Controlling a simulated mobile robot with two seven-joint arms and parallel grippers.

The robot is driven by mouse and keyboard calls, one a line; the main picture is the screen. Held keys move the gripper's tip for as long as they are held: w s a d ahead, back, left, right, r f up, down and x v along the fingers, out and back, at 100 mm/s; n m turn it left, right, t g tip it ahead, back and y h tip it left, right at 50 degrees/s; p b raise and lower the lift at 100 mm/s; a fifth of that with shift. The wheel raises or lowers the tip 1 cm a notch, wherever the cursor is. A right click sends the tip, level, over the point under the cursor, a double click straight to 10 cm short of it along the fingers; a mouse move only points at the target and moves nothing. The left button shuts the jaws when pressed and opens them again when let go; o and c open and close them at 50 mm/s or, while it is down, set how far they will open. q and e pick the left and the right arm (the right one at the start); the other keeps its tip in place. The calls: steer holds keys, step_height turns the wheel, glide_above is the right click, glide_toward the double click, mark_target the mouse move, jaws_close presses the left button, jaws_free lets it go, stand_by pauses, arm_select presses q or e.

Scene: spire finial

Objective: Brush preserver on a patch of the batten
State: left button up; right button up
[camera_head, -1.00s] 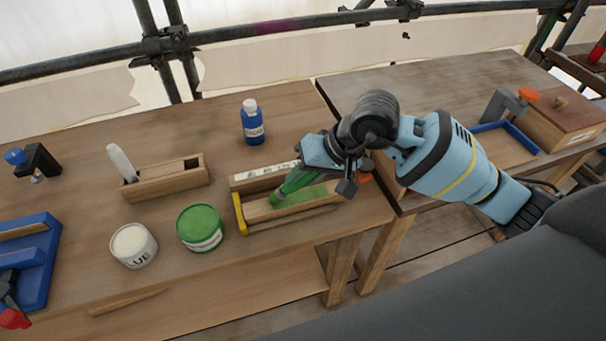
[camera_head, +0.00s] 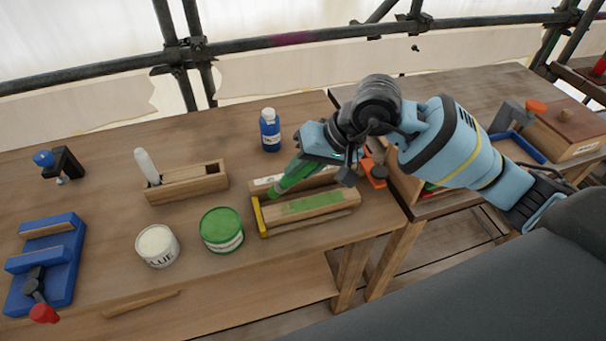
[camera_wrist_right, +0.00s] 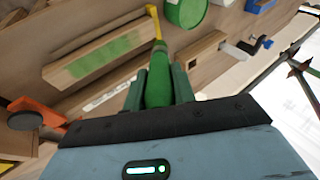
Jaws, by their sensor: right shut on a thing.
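The wooden batten (camera_head: 330,210) lies on the bench with a green patch (camera_head: 312,202) along its top; it also shows in the right wrist view (camera_wrist_right: 117,47). My right gripper (camera_head: 308,168) is shut on a green brush (camera_head: 291,177) and holds it tilted, tip to the lower left, over the far side of the batten. In the right wrist view the brush (camera_wrist_right: 158,88) sits between the fingers. Whether the tip touches wood cannot be told. A green tin (camera_head: 222,230) stands left of the batten. My left gripper is not in view.
A white glue pot (camera_head: 157,246), a blue bottle (camera_head: 270,131) and a wooden holder (camera_head: 186,184) with a white stick stand nearby. A yellow piece (camera_head: 259,216) is at the batten's left end. An orange clamp (camera_head: 373,170) is at its right. A blue vise (camera_head: 45,262) is far left.

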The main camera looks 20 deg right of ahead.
steer(key=shift+d+r+p, duration=0.1)
steer(key=shift+r+p, duration=0.3)
steer(key=shift+r, duration=1)
steer(key=shift+f, duration=0.15)
steer(key=shift+f+b, duration=0.3)
steer(key=shift+f, duration=0.1)
steer(key=shift+r, duration=0.1)
steer(key=shift+w, duration=0.15)
